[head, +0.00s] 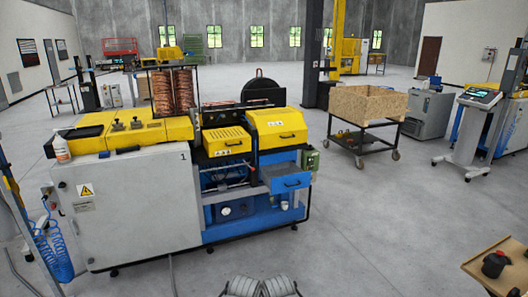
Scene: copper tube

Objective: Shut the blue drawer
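The blue drawer (287,178) is on the right part of the front of a yellow, blue and grey machine (130,205). It stands pulled out from the machine, with its open top showing and a dark handle on its front face. No gripper fingers show in the head view. Two grey ribbed parts of mine show at the bottom middle edge, well apart from the drawer and cut off by the frame.
A yellow drawer (227,141) and a yellow cover (277,128) sit above the blue drawer. A wooden crate cart (368,105) stands at right. The floor (380,225) before the drawer is clear.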

